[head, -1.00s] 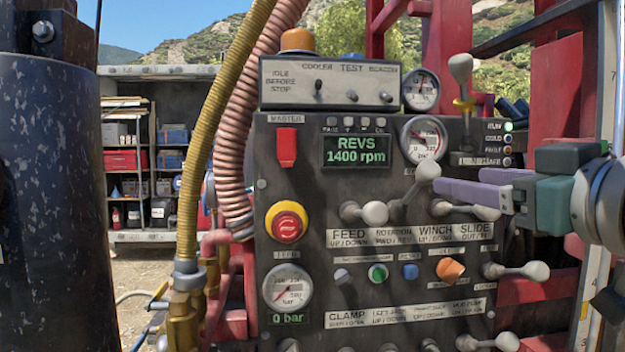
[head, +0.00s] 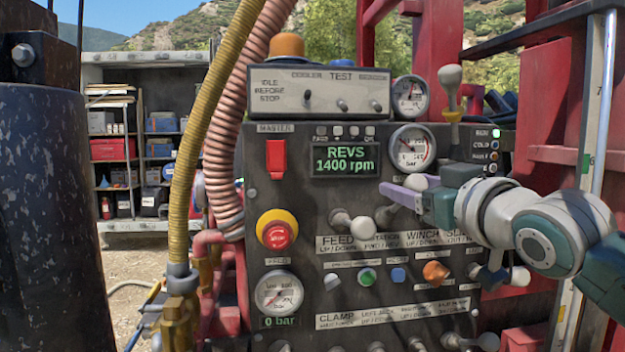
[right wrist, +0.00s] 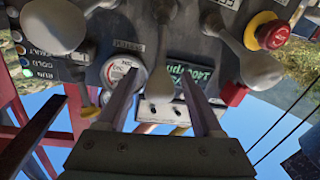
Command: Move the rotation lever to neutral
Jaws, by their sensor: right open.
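The rotation lever (head: 415,182) is a pale-knobbed handle above the partly covered ROTATION label on the dark control panel; its knob stands up from its pivot. My right gripper (head: 402,192), with purple fingers, reaches in from the right and is open at this knob. In the right wrist view, upside down, the lever's knob (right wrist: 158,88) lies between the two open fingers (right wrist: 158,105), with a gap on each side. Contact cannot be made out. My left gripper is not in view.
The feed lever (head: 362,228) is close on the left; its knob also shows in the right wrist view (right wrist: 250,70). A red emergency stop (head: 277,233), an orange knob (head: 435,272) and lower levers are on the panel. A hose (head: 190,160) runs down its left side.

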